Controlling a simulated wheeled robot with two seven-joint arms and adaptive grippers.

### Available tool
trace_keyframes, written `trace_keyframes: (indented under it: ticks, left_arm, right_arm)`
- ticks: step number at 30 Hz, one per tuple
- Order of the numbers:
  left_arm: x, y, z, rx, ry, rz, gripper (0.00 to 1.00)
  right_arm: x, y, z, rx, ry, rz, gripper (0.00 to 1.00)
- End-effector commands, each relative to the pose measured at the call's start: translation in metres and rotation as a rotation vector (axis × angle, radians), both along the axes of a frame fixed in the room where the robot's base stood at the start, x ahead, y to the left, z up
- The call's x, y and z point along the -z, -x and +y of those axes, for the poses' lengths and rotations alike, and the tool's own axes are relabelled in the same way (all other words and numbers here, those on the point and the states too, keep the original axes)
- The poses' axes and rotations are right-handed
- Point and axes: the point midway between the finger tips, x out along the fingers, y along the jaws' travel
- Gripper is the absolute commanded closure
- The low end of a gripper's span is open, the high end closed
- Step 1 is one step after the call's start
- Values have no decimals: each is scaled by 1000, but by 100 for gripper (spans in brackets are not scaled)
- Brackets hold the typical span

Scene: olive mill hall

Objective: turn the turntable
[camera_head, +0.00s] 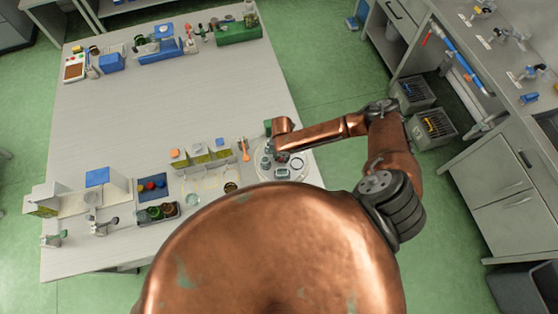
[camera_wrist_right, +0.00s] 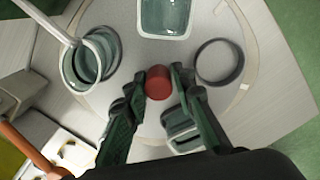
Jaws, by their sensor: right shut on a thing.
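The turntable (camera_head: 297,175) is a pale round disc near the right front corner of the table. It fills much of the right wrist view (camera_wrist_right: 212,108). A short red knob (camera_wrist_right: 158,83) stands up from it. My right gripper (camera_wrist_right: 157,77) reaches down over the disc and is shut on the red knob, one dark green finger on each side. In the head view the right gripper (camera_head: 281,153) is small and partly hidden by its arm. My left gripper is not in view.
On the disc are a glass jar (camera_wrist_right: 88,62), a square glass dish (camera_wrist_right: 165,15) and a dark ring (camera_wrist_right: 220,62). An orange-handled tool (camera_head: 244,150) and yellow-labelled boxes (camera_head: 199,154) stand to the left. The table's middle (camera_head: 170,105) is clear.

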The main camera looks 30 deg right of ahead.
Motion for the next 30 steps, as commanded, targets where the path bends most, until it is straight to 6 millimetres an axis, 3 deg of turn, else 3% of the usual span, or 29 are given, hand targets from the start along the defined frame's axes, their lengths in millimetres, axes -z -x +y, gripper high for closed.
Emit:
trace_keyframes:
  ticks: [1, 11, 24, 30]
  left_arm:
    - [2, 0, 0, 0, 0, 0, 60]
    - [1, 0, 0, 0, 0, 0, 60]
    - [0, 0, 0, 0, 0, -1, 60]
    - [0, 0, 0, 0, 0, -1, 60]
  right_arm:
    - [9, 8, 3, 0, -7, 12, 94]
    - [9, 8, 4, -49, -8, 12, 95]
    - [8, 8, 4, -703, -6, 13, 96]
    - [9, 9, 4, -852, -7, 14, 96]
